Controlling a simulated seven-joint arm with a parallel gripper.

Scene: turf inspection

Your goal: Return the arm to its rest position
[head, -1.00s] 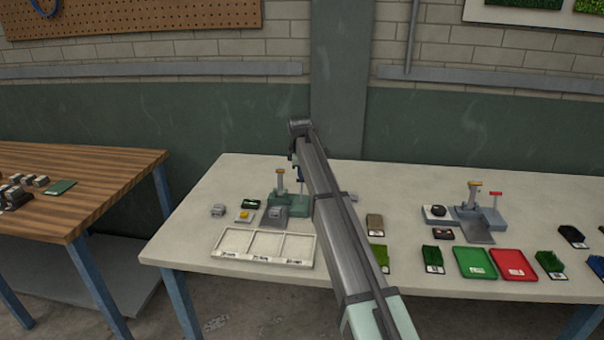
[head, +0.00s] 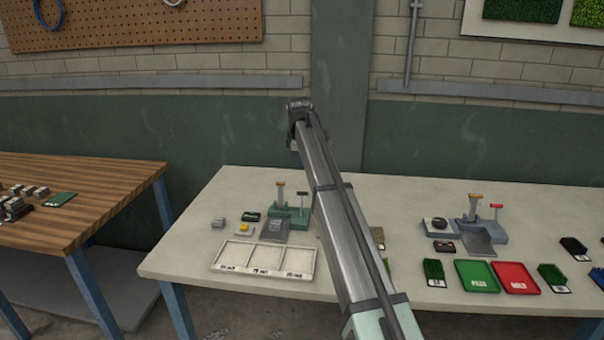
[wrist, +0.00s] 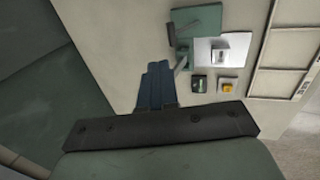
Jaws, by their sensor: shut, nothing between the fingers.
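My arm (head: 345,235) reaches up over the pale table (head: 375,290) in the head view, with its far end high against the green wall. My gripper (wrist: 158,68) shows in the wrist view as blue fingers shut together with nothing between them. It hangs above the table, apart from the things on it. In the head view the fingers are mostly hidden by the arm's end.
Below stand a green-based device (head: 290,214), a small box with a yellow button (head: 244,228) and a white three-compartment tray (head: 228,268). On the right are a grey device (head: 474,230), a green tray (head: 477,289) and a red tray (head: 515,288). A wooden bench (head: 75,190) stands left.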

